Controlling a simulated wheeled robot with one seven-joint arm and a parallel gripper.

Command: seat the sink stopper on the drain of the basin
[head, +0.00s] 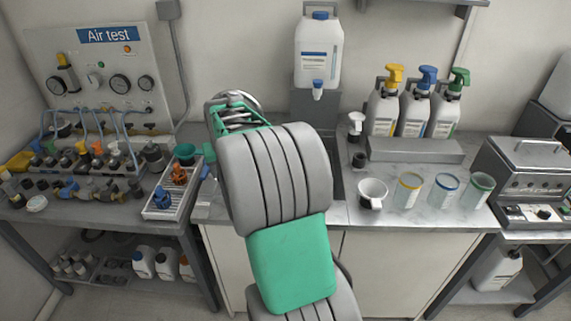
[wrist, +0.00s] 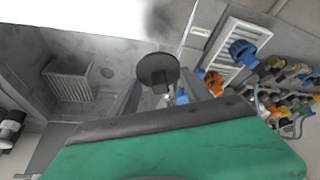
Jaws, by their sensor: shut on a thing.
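My gripper (wrist: 162,88) shows in the wrist view, its two grey fingers closed around the sink stopper (wrist: 157,68), a dark round disc. The stopper is held up in front of the camera, and its underside is not clear. The grey basin (wrist: 45,110) lies beyond and to the left. A small dark round mark, apparently the drain (wrist: 107,72), shows on its floor, left of the stopper in the picture and apart from it. In the head view my arm covers most of the basin and hides the stopper and fingertips.
A light slatted rack (wrist: 70,82) is in the basin. A white tray (head: 160,211) with blue and orange fittings stands left of my arm. A large white jug (head: 318,55) stands behind. A white cup (head: 372,192) and several clear jars (head: 408,192) are on the right counter.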

